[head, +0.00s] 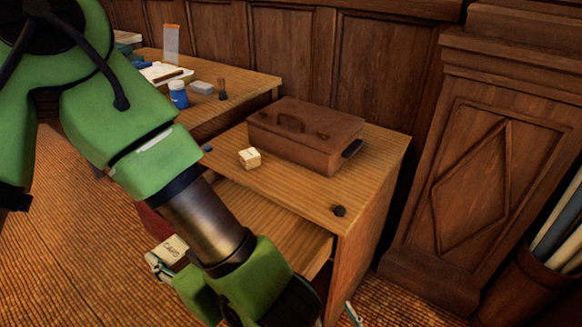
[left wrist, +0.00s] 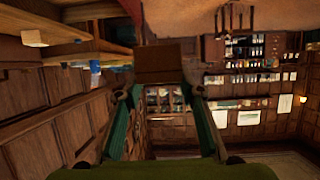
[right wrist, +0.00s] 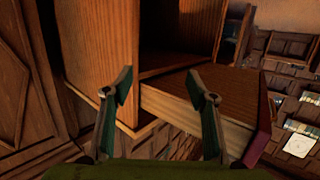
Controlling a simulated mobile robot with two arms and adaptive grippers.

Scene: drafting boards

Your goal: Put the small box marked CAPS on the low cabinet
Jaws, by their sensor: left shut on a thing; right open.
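The small box marked CAPS (head: 173,248) is cream-faced and sits low at the left, in front of the open drawer, in the head view. My left gripper (head: 156,266) is shut on it; the box also shows as a brown shape between the fingers in the left wrist view (left wrist: 172,62). The low cabinet (head: 375,165) has a bare wooden strip along its top's right side. My right gripper (right wrist: 164,84) is open and empty, facing the cabinet side and open drawer in its wrist view; only a fingertip of it shows at the bottom of the head view (head: 352,314).
A brown case (head: 305,135), a cream block (head: 249,158) and a dark round knob (head: 339,211) stand on the cabinet. Its drawer (head: 270,222) is pulled out. Behind is a desk (head: 235,85) with a blue jar (head: 178,94). A bin of rolls (head: 530,290) stands at right.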

